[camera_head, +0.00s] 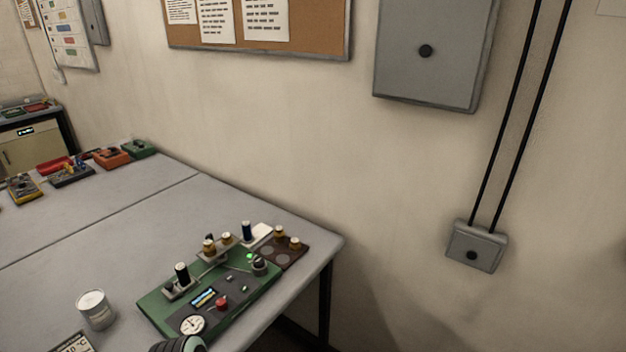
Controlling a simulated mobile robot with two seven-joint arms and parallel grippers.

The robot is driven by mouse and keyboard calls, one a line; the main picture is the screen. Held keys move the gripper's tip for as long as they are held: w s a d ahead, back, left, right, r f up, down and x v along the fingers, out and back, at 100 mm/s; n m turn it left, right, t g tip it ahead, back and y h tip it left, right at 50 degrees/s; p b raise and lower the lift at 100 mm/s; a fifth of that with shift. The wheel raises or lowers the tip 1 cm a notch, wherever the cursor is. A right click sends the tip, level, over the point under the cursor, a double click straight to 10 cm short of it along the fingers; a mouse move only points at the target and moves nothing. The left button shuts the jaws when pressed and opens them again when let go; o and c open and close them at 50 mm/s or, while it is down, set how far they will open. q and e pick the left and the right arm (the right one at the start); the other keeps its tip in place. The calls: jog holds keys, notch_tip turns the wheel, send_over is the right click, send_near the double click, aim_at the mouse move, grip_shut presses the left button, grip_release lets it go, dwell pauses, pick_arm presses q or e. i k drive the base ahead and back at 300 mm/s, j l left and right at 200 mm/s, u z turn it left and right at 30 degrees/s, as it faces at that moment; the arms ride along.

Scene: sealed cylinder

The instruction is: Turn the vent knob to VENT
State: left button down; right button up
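A green panel (163,308) lies on the grey table near its right end. It carries a round white gauge (192,324), a small lit display (203,297), a red knob (222,303) and a dark knob with a grey top (260,262) beside a green light (249,256). The labels are too small to read, so I cannot tell which knob is the vent knob or where it points. A dark rounded part with a pale teal edge cuts in at the bottom edge, over the panel's near side; I cannot tell what it is. Neither gripper's fingers show.
A brown holder (292,250) with small brass-topped parts sits at the panel's far right. Several coloured trays (110,157) line the table's far end. The table's middle is clear.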

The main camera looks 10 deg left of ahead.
aim_at(221, 304)
jog(key=j+u, duration=0.1)
jog(key=u, duration=1.15)
